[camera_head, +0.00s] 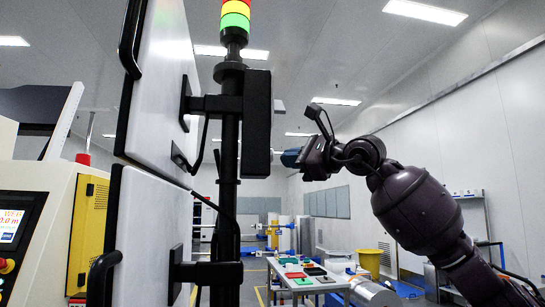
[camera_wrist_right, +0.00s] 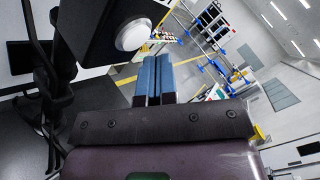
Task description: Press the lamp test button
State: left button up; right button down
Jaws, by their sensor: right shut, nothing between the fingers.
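A round white button (camera_wrist_right: 132,35), which looks like the lamp test button, sits on the face of a black box in the right wrist view. The black box (camera_head: 257,110) is mounted on a dark pole in the head view, and the button's face is not clearly seen there. My right gripper (camera_head: 287,157) is to the right of the box's lower end. In the wrist view its blue fingers (camera_wrist_right: 154,75) are together and empty, just below and right of the button, apart from it in the picture. My left gripper is not in view.
A stack light (camera_head: 236,15) with red, yellow and green segments tops the pole. White panels (camera_head: 150,90) with black handles stand left of it. A table (camera_head: 310,284) with coloured trays is farther back. The space right of the box is free apart from my arm.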

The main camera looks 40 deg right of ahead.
jog(key=s+d, duration=0.1)
jog(key=d, duration=0.1)
jog(key=s+d+b, duration=0.1)
jog(key=d, duration=0.1)
jog(key=shift+s+d, duration=0.2)
dwell(0.4)
dwell(0.8)
